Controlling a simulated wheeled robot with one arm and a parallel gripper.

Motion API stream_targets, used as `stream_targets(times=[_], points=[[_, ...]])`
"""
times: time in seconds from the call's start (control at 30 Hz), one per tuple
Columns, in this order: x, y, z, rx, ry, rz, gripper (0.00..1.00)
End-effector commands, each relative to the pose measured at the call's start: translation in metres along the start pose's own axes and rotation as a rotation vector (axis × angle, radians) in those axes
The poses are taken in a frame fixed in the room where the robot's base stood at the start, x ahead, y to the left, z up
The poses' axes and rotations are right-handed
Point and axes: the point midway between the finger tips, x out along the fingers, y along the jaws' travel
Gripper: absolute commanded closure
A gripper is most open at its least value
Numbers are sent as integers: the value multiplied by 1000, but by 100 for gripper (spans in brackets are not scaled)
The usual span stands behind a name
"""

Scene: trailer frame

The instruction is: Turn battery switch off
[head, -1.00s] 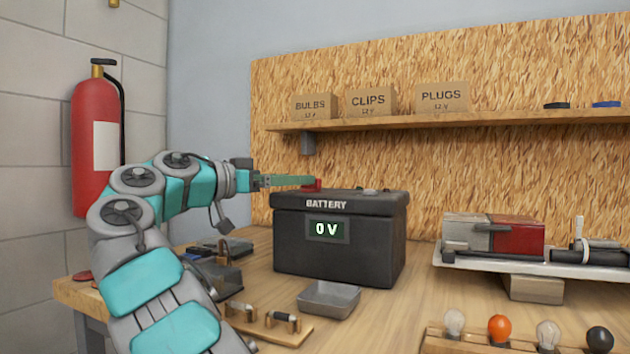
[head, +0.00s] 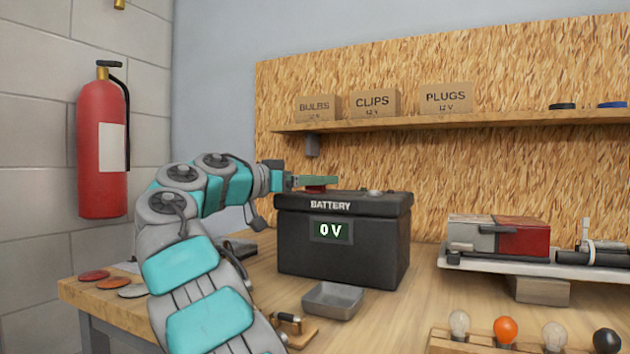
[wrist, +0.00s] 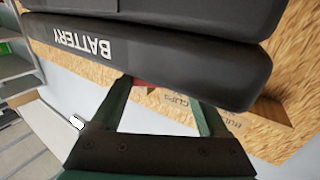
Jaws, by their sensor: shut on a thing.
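The black battery (head: 340,254) stands on the bench, and its display (head: 330,230) reads 0 V. A red switch (head: 316,188) sits on top of its left part. My gripper (head: 325,181) reaches in from the left, its green fingers low over the battery top, and is shut on the red switch. In the wrist view the battery (wrist: 150,50) fills the upper part with its lettering inverted. The two fingers of my gripper (wrist: 165,85) pass behind the lid edge there. A sliver of the red switch (wrist: 143,83) shows between them; the rest is hidden.
A grey metal tray (head: 332,300) lies in front of the battery. A rack of bulbs (head: 470,345) is at front right, with a white board (head: 480,268) behind it. A shelf (head: 440,121) with boxes hangs above. A fire extinguisher (head: 102,150) is on the left wall.

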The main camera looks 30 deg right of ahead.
Motion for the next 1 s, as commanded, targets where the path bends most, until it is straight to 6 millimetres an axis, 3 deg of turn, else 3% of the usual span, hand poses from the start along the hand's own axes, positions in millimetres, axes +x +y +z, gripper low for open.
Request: stream_targets(times=[0.07, 0.33, 0.67, 1.0], points=[[0, 0, 0, 0, 0, -1, 47], [0, 0, 0, 0, 0, -1, 78], [0, 1, 6, 0, 0, -58, 78], [-1, 2, 6, 5, 2, -280, 78]])
